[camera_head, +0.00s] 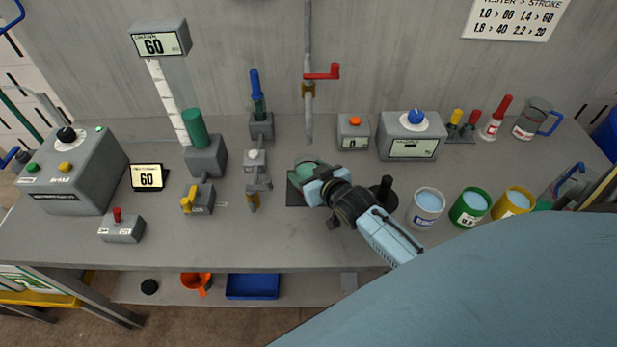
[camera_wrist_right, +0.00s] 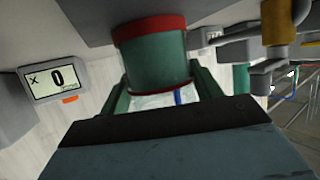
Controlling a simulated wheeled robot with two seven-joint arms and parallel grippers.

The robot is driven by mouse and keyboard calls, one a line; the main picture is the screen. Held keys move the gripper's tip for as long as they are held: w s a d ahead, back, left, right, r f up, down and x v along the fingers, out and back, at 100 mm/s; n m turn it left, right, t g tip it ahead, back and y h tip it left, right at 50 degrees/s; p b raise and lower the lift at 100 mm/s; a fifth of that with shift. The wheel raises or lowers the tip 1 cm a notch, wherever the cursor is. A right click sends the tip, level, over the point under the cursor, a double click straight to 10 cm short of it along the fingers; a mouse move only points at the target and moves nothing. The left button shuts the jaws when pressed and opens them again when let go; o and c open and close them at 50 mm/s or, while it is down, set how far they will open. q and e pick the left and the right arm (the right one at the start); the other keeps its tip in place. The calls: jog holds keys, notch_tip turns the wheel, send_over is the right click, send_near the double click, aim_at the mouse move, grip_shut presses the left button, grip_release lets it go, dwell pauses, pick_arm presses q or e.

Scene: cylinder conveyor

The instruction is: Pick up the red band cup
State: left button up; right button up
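The red band cup (camera_wrist_right: 150,62) is a green cylinder with a red band along the end at the dark pad. It fills the middle of the right wrist view. In the head view its green top (camera_head: 305,169) shows behind my right gripper (camera_head: 318,187), which partly hides it; the red band is hidden there. In the wrist view the fingers of my right gripper (camera_wrist_right: 162,88) lie on both sides of the cup, very close to its wall. I cannot tell whether they press on it. My left gripper is not in view.
The dark pad (camera_head: 294,197) lies under the cup. A metal valve fixture (camera_head: 256,180) stands left of it, and a black post (camera_head: 382,191) right. White (camera_head: 426,205), green (camera_head: 469,207) and yellow (camera_head: 514,202) cans stand farther right. A counter box (camera_head: 353,131) is behind.

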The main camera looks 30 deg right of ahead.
aim_at(301, 157)
jog(key=c, duration=0.8)
jog(key=shift+r, duration=0.15)
jog(key=shift+r, duration=0.65)
notch_tip(301, 157, up, 2)
jog(key=shift+r, duration=0.1)
jog(key=s+a, duration=0.3)
jog(key=s, duration=0.2)
jog(key=s+a, duration=0.3)
jog(key=s, duration=0.2)
jog(key=s+a, duration=0.3)
jog(key=s, duration=0.2)
jog(key=shift+s+a, duration=0.15)
jog(key=shift+a, duration=0.05)
